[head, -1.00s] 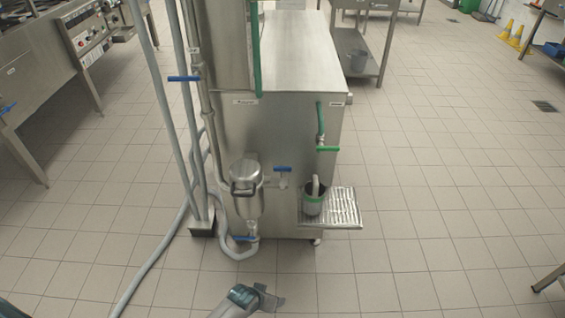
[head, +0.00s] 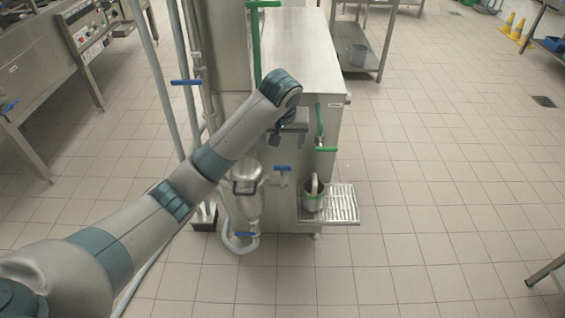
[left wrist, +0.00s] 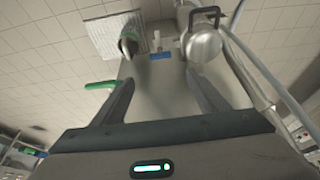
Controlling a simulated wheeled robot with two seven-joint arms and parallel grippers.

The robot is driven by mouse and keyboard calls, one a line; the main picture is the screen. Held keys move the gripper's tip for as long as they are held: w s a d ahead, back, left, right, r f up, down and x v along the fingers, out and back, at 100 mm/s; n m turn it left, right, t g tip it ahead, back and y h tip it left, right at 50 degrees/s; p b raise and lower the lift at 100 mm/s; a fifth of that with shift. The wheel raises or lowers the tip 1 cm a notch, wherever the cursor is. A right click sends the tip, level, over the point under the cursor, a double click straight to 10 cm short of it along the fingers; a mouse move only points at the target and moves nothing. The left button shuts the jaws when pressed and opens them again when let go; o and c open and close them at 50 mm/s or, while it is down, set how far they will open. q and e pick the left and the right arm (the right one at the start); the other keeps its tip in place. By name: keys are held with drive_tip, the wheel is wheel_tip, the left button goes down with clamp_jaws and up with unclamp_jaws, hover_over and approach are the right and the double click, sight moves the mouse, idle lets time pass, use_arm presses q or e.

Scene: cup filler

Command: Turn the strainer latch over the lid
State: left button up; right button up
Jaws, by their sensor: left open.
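The strainer (head: 248,205) is a steel vessel on the front of the machine, low on its left side. Its round lid (head: 246,170) is partly behind my left arm in the head view and shows clearly at the top of the left wrist view (left wrist: 205,46). A dark loop, perhaps the latch (left wrist: 204,12), sits at the lid's edge; I cannot tell whether it lies over the lid. My left gripper (head: 283,132) is above and right of the strainer, apart from it. Its fingers (left wrist: 163,88) are spread and empty in the left wrist view. My right gripper is out of view.
A cup (head: 313,196) stands on the drip tray (head: 342,208) right of the strainer. Blue valve handles (head: 282,168) and a green lever (head: 327,149) stick out from the machine (head: 300,50). Grey hoses run down on the left.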

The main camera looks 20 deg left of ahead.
sight(282, 166)
use_arm(q)
drive_tip(key=shift+r, duration=0.15)
drive_tip(key=p+x, duration=0.1)
drive_tip(key=x, duration=1.5)
drive_tip(key=shift+a, duration=0.1)
drive_tip(key=shift+w+a+f, duration=0.1)
drive_tip(key=shift+w+f, duration=0.1)
drive_tip(key=shift+f, duration=0.5)
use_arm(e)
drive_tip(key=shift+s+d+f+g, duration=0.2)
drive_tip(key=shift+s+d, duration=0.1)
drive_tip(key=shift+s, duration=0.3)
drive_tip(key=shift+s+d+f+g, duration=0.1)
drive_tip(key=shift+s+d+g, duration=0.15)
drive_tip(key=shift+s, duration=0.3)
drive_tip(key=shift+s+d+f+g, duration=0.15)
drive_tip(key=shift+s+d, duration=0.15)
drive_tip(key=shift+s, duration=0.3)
